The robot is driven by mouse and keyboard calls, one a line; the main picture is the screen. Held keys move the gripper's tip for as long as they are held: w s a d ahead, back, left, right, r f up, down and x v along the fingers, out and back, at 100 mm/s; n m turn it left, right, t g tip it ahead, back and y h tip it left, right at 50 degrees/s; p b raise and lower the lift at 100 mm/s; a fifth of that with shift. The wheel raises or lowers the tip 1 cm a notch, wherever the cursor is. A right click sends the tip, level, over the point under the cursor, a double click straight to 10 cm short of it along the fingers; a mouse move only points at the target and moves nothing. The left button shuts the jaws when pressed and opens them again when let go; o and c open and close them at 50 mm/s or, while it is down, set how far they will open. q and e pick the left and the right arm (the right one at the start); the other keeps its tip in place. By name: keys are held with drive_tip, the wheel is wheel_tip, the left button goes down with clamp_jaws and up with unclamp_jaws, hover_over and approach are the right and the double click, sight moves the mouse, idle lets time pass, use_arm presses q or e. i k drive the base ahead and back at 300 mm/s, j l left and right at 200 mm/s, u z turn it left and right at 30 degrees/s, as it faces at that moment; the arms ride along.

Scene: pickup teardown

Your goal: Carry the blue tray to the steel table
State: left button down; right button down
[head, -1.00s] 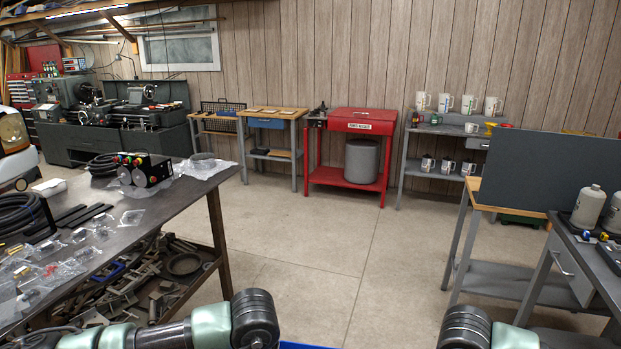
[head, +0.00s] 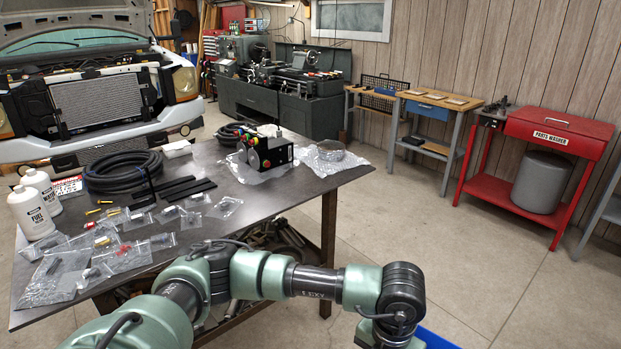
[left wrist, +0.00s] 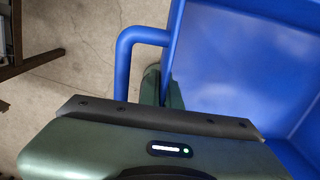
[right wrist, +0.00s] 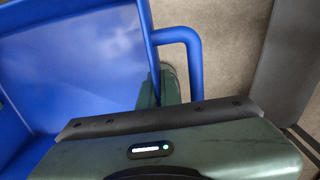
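The blue tray (head: 436,340) shows only as a small corner at the bottom of the head view. In the left wrist view the tray (left wrist: 245,50) is on the right, with its looped handle at my left gripper (left wrist: 157,88). In the right wrist view the tray (right wrist: 80,60) is on the left, its other handle at my right gripper (right wrist: 160,88). Both grippers appear shut on the handles, though the grips are largely hidden behind the gripper bodies. The tray's visible inside looks empty. The dark-topped steel table (head: 270,200) stands ahead and left, beyond my left arm.
The table holds bagged parts (head: 125,245), white bottles (head: 35,210), coiled hose (head: 122,172), a black control box (head: 265,150) and a bagged ring (head: 330,153). Its front right top is bare. A red parts washer (head: 560,135) stands right. Open floor (head: 430,240) lies between.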

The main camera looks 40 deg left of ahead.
sight(285, 188)
drive_tip(key=i+u, duration=0.15)
drive_tip(key=i, duration=0.55)
drive_tip(key=i+l+u, duration=0.1)
drive_tip(key=i, duration=0.6)
drive_tip(key=i+u, duration=0.4)
drive_tip(key=i, duration=0.15)
drive_tip(key=i+l+u, duration=0.35)
drive_tip(key=i, duration=0.15)
drive_tip(key=u, duration=1.5)
drive_tip(key=i+u, duration=0.15)
drive_tip(key=i, duration=0.9)
